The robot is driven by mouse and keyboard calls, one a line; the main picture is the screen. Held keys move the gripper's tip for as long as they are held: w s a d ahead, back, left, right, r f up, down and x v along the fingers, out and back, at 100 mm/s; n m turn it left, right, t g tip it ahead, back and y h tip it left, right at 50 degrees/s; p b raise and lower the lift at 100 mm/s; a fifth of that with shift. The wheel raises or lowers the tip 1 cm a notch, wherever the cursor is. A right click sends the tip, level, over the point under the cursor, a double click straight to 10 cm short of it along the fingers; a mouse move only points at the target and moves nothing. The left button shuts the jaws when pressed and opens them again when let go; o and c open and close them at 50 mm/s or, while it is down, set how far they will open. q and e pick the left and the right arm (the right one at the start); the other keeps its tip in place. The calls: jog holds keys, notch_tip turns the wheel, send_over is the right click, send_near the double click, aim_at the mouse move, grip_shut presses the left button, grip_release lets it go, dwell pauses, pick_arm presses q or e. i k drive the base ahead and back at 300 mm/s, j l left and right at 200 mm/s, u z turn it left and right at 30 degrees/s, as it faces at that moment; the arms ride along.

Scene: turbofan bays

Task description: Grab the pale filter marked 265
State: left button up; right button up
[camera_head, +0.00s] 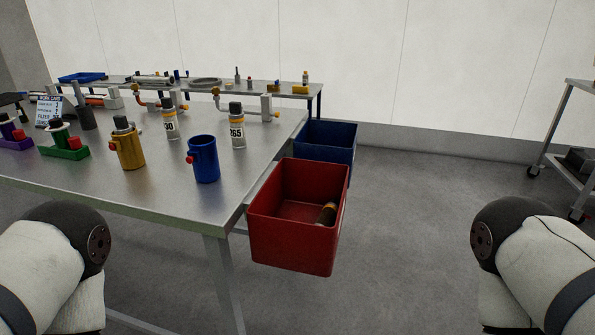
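The pale filter marked 265 (237,128) stands upright on the metal table (205,207), near its right edge. It has a dark cap and a yellowish band above the number. A similar pale filter (170,121), its label partly turned and ending in 30, stands to its left. Neither gripper shows. Only parts of my two arms are in view, at the lower left and lower right corners, both apart from the filter.
A blue cup-like holder (206,160) and a yellow one (129,146) stand in front of the filters. A red bin (291,246) with a dark-and-tan item inside and a blue bin (325,142) hang beside the table. Open floor lies to the right.

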aim_at(236, 114)
jog(key=u, duration=1.35)
jog(key=i+j+z, duration=0.25)
jog(key=z, duration=0.2)
jog(key=i+j+z, duration=0.2)
jog(key=j+z, duration=0.25)
jog(key=i+j+z, duration=0.15)
jog(key=j+z, duration=0.35)
jog(key=i+j+z, duration=0.1)
jog(key=j, duration=0.25)
jog(key=i+j+z, duration=0.25)
jog(key=j, duration=0.45)
jog(key=i+j+z, duration=0.15)
jog(key=j, duration=0.25)
jog(key=i, duration=0.1)
